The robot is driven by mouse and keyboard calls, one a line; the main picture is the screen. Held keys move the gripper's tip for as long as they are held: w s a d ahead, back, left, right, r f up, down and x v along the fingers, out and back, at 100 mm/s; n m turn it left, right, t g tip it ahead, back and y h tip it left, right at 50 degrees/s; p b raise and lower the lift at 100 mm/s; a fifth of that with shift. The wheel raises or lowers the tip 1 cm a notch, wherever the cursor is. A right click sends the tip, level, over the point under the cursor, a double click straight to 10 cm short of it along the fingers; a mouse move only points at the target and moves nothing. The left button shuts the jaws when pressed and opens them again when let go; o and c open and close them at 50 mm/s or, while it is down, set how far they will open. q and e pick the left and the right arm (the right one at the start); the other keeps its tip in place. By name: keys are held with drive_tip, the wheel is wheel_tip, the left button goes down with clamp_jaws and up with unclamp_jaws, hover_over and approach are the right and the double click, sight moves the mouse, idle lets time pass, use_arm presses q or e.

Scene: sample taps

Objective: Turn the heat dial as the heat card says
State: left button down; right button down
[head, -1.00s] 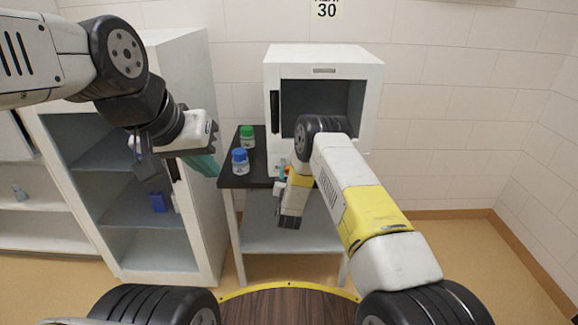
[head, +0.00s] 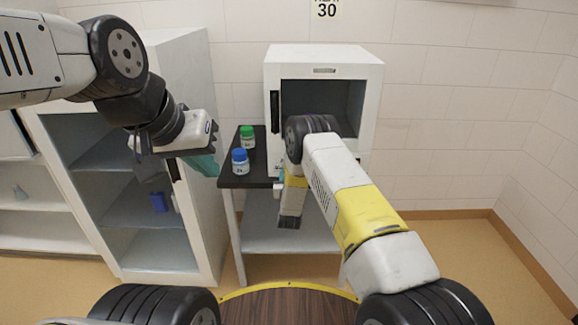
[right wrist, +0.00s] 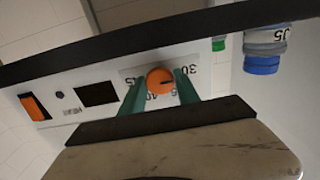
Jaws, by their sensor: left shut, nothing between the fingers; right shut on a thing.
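The heat card (head: 327,9) on the back wall reads 30; its top is cut off. The white oven (head: 325,60) stands on a table, its front partly behind my right arm. In the right wrist view the orange heat dial (right wrist: 160,82) sits on a numbered plate, with 30 readable at its right. A dark line on the dial points right, roughly toward that 30. My right gripper (right wrist: 160,77) is shut on the dial, one teal finger on each side. My left gripper (head: 208,165) is shut and empty, left of the table.
A green-capped jar (head: 247,138) and a blue-capped jar (head: 240,162) stand on the dark tabletop (head: 258,180). An open white cabinet (head: 208,240) is at left. An orange switch (right wrist: 34,106) and dark display (right wrist: 97,93) share the dial's panel.

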drive_tip(key=c, duration=0.9)
unclamp_jaws()
drive_tip(key=s, duration=0.8)
drive_tip(key=shift+w, duration=0.1)
